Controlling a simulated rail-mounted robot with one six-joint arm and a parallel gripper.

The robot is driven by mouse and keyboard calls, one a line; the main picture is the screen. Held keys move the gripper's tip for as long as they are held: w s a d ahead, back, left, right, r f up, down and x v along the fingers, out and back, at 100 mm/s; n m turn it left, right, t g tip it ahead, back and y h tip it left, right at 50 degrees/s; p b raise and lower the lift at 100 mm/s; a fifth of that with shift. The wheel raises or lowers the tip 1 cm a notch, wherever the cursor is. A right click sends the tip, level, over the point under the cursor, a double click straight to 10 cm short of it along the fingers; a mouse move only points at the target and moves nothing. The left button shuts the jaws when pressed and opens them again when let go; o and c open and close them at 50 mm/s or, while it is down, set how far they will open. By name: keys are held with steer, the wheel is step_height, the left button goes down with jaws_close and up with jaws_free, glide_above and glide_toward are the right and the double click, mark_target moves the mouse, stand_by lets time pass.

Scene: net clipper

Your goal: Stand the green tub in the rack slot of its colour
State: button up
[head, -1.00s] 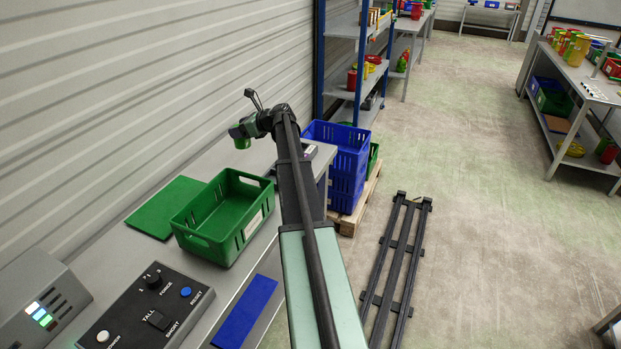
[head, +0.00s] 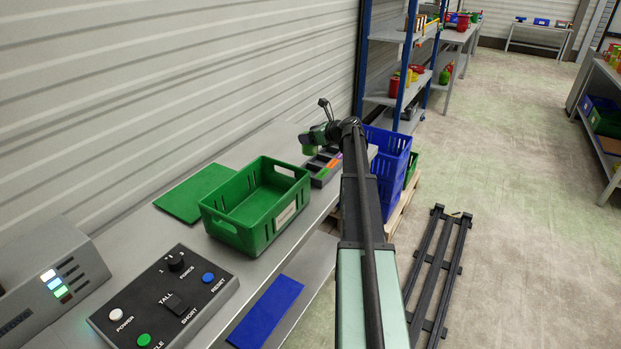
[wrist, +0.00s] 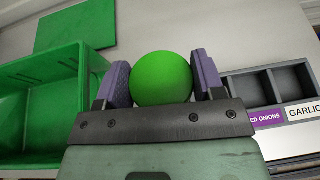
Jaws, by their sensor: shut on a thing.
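The green tub (wrist: 162,80) is between the purple-grey fingers of my gripper (wrist: 161,88) in the wrist view, showing as a round green end. My gripper is shut on it. In the head view, the green tub (head: 308,150) hangs below my gripper (head: 313,140), over the far part of the bench near the rack. The dark rack (head: 322,178) has several slots and coloured labels. In the wrist view, the rack (wrist: 255,90) is to the right of the tub, with labels reading "RED ONIONS" and "GARLIC". My arm hides part of the rack in the head view.
A green crate (head: 225,223) and a flat green mat (head: 192,195) lie on the bench (head: 270,150). A control box (head: 165,300) and a blue mat (head: 265,310) are at the near end. Blue crates (head: 393,150) stand on a pallet beyond my arm.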

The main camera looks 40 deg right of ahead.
step_height(320, 180, down, 10)
steer(key=b, duration=0.8)
steer(key=shift+f, duration=0.2)
steer(key=shift+r+p, duration=0.3)
steer(key=shift+f, duration=0.2)
steer(key=o, duration=0.9)
steer(key=shift+r, duration=0.1)
steer(key=shift+s+r, duration=0.25)
steer(key=shift+r, duration=0.05)
steer(key=p+v, duration=0.4)
steer(key=v, duration=0.7)
steer(key=shift+s+p, duration=0.25)
steer(key=shift+p, duration=0.05)
steer(key=shift+d, duration=0.15)
